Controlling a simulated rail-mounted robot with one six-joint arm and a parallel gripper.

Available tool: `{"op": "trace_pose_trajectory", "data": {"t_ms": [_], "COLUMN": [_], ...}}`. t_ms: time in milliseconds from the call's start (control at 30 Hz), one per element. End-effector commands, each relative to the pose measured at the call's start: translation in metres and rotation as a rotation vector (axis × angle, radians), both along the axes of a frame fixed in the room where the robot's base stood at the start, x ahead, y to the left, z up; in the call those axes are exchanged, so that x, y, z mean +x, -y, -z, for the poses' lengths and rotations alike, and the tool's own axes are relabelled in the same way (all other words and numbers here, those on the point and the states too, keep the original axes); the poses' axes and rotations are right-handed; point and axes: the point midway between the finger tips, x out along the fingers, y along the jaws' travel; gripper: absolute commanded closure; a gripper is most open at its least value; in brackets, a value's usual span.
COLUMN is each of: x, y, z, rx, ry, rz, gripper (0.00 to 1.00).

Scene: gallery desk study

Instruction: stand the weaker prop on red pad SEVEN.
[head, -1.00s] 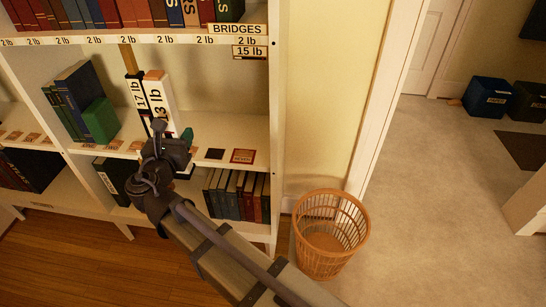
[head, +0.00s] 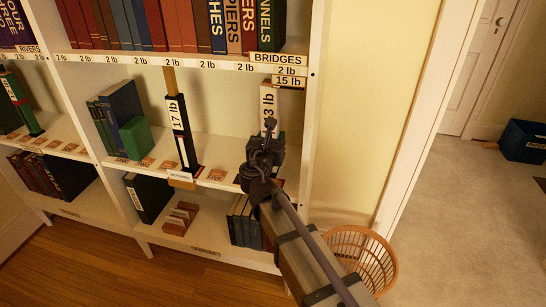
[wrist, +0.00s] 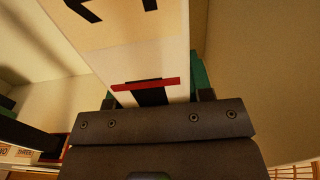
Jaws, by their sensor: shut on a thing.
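The white prop (head: 268,103), with a label ending in "3 lb", looks upright at the right end of the middle shelf. My gripper (head: 264,140) is shut on its lower part. In the wrist view the white prop (wrist: 145,55) shows a red band and a black mark between my gripper's fingers (wrist: 157,98). The black prop (head: 180,128), labelled "17 lb", stands apart to the left.
The white side upright (head: 314,110) is close on the right. Green and blue books (head: 122,112) stand left. A wicker basket (head: 362,257) stands below.

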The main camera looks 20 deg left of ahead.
Motion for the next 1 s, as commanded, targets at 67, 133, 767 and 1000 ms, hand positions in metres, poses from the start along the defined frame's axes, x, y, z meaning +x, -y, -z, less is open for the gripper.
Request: {"op": "trace_pose_trajectory", "data": {"t_ms": [67, 133, 767, 1000], "x": [0.000, 0.000, 0.003, 0.003], "y": [0.000, 0.000, 0.002, 0.002], "z": [0.016, 0.017, 0.055, 0.056], "rx": [0.000, 0.000, 0.000, 0.000], "ry": [0.000, 0.000, 0.000, 0.000], "rz": [0.000, 0.000, 0.001, 0.001], "gripper": [0.91, 0.91, 0.91, 0.39]}}
